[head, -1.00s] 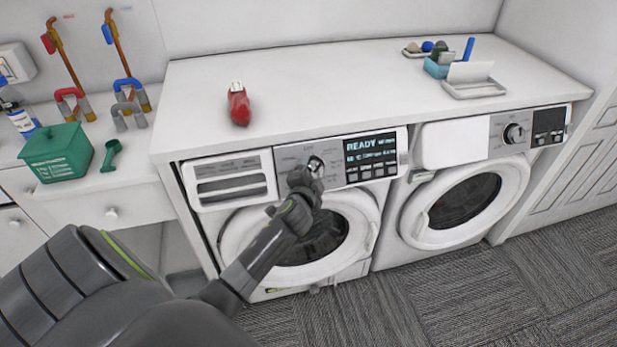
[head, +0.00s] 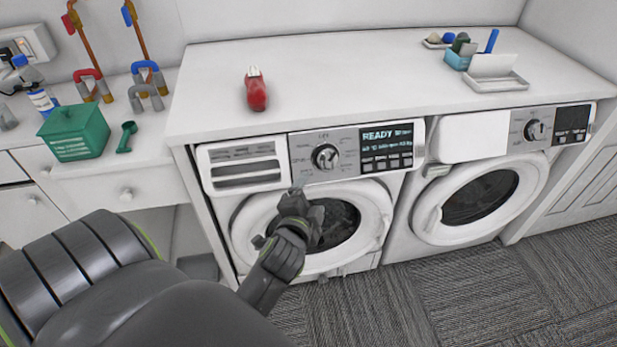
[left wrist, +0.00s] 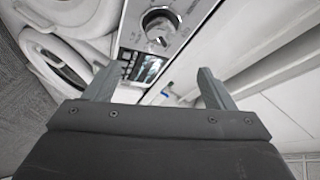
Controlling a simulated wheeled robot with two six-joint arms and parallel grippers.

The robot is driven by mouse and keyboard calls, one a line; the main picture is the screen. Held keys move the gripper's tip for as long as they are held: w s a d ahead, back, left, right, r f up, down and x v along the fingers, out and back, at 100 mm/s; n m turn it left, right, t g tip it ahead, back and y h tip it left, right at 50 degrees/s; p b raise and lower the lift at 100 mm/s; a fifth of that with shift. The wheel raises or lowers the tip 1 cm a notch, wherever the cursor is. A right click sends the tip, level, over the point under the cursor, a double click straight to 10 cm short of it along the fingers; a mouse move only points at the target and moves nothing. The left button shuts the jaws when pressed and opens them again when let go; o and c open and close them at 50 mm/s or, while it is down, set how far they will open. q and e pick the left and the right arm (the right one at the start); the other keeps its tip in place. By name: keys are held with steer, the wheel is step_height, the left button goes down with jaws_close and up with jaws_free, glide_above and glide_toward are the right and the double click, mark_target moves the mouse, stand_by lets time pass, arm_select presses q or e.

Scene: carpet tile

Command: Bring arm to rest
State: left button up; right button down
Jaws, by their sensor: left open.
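My left arm comes in from the lower left in the head view. Its gripper (head: 298,192) is in front of the left washing machine (head: 392,215), just below the control panel and over the top of the round door. In the left wrist view the two fingers of the left gripper (left wrist: 155,88) are spread apart with nothing between them. The dial (head: 326,157) on the panel is clear of the fingers; it also shows in the left wrist view (left wrist: 160,24). The display (head: 387,146) reads READY. My right gripper is not in view.
A white counter (head: 370,80) runs above both machines, with a red object (head: 256,90) on it. A blue box (head: 458,58) and a white tray (head: 505,83) stand at the back right. A green box (head: 75,133) and scoop (head: 126,137) are at left. The carpet (head: 480,285) is clear.

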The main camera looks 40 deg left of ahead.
arm_select(q)
steer(key=shift+s+d+r, duration=0.2)
steer(key=shift+s+d, duration=0.05)
steer(key=shift+s, duration=0.35)
steer(key=s+d+f+n+g+h, duration=0.1)
steer(key=s+f+g, duration=0.15)
steer(key=f, duration=0.85)
steer(key=s+f+n+g+h, duration=0.1)
steer(key=s+f+g, duration=0.15)
steer(key=f, duration=0.75)
steer(key=s+d+f+n+g+h, duration=0.15)
steer(key=s+f, duration=0.25)
steer(key=f, duration=0.7)
steer(key=s+f+n+g, duration=0.1)
steer(key=s+f+g, duration=0.1)
steer(key=s+f, duration=0.4)
steer(key=s+a+f+n+g+h, duration=0.1)
steer(key=s+f, duration=0.4)
steer(key=s, duration=0.7)
steer(key=s+f+n+g, duration=0.3)
steer(key=s+f, duration=0.3)
steer(key=s, duration=0.3)
steer(key=shift+s+a+f, duration=0.25)
steer(key=shift+f, duration=0.1)
